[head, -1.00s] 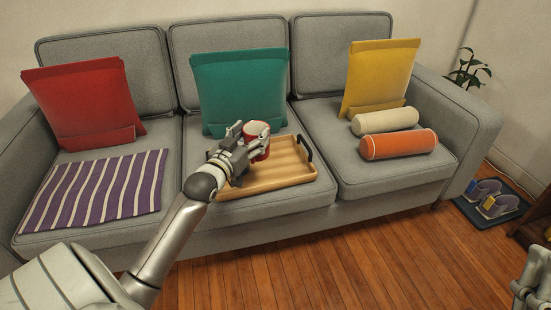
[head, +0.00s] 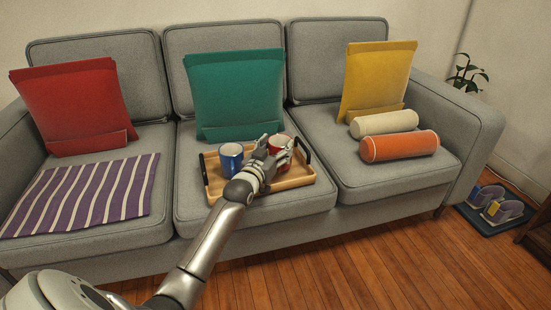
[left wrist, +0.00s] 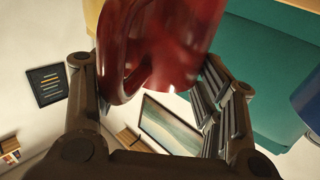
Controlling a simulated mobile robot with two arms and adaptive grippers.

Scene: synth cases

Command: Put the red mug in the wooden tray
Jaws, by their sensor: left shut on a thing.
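The red mug (head: 279,140) is at the right end of the wooden tray (head: 296,179) on the middle sofa seat. My left gripper (head: 270,151) is shut on it and partly covers it. I cannot tell whether the mug's base touches the tray. In the left wrist view the red mug (left wrist: 165,45) is between the two fingers (left wrist: 155,85), its handle toward the left finger. My right gripper is not in view.
A blue mug (head: 231,159) stands in the tray's left part, close to my left gripper. The tray has dark end handles. A teal cushion (head: 236,90) stands behind it. Cream (head: 384,122) and orange (head: 400,145) bolsters lie to the right.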

